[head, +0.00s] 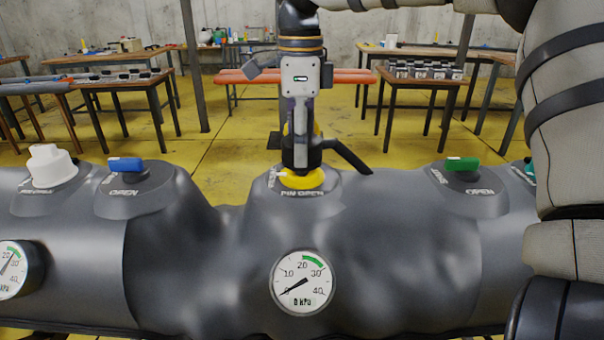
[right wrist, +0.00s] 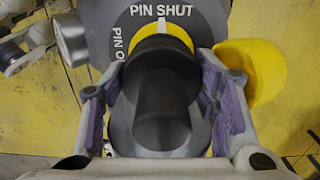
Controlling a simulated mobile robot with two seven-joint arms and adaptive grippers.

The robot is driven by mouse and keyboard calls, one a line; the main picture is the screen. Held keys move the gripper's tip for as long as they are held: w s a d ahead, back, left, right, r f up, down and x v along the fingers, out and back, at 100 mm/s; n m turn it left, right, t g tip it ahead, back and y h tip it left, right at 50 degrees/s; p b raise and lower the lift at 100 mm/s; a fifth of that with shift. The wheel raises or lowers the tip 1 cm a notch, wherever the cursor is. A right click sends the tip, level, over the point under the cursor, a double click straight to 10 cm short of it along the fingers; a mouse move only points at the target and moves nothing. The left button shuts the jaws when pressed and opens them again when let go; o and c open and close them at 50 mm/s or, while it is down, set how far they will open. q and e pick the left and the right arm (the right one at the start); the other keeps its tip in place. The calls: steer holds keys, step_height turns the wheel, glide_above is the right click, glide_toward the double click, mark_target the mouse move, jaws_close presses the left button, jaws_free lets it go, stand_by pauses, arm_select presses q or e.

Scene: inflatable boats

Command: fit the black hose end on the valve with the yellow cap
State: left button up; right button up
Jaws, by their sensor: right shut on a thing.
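The black hose end (head: 301,157) stands upright directly over the yellow collar (head: 304,181) of the middle valve, with its hose running off to the right. It also shows in the right wrist view (right wrist: 165,110), in line with the collar (right wrist: 176,28). Its lower edge meets the collar; I cannot tell how far it sits in. The yellow cap (right wrist: 250,72) hangs open beside the valve; a bit of it shows behind the gripper in the head view. My right gripper (head: 300,140) is shut on the hose end, purple pads on both sides. My left gripper is not in view.
The grey boat tube (head: 400,250) spans the front, with a pressure gauge (head: 302,283) below the valve. Other valves have a white cap (head: 52,166), a blue cap (head: 125,164) and a green cap (head: 462,164). Tables stand behind, apart from the tube.

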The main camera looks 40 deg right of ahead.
steer(key=shift+f, duration=0.1)
steer(key=shift+f, duration=0.4)
steer(key=shift+f, duration=0.8)
stand_by(0.7)
stand_by(0.3)
steer(key=m, duration=0.7)
steer(key=shift+w, duration=0.1)
steer(key=shift+m, duration=0.6)
